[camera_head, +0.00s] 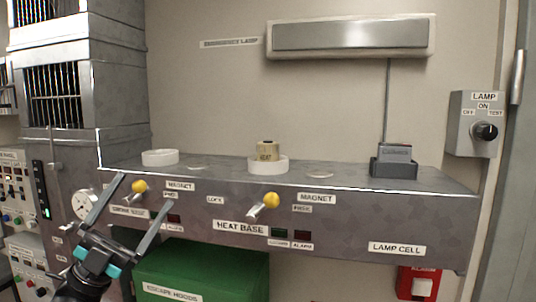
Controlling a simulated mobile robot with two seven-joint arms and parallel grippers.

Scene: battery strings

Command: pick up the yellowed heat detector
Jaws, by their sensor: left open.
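The yellowed heat detector (267,150) is a small tan cylinder with a "HEAT" label. It sits upright on the middle white round base (268,166) on the grey metal shelf (335,180). My left gripper (146,204) is at the lower left, in front of the shelf face. Its two long grey fingers are spread apart with nothing between them. It is apart from the detector, to its left and lower. My right gripper is not in the picture.
An empty white ring (160,157) stands on the shelf's left. A dark lamp cell (395,161) stands in a holder at right. Yellow-knobbed levers (271,200) stick out of the shelf front. A green box (205,270) is below. The shelf top around the detector is mostly clear.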

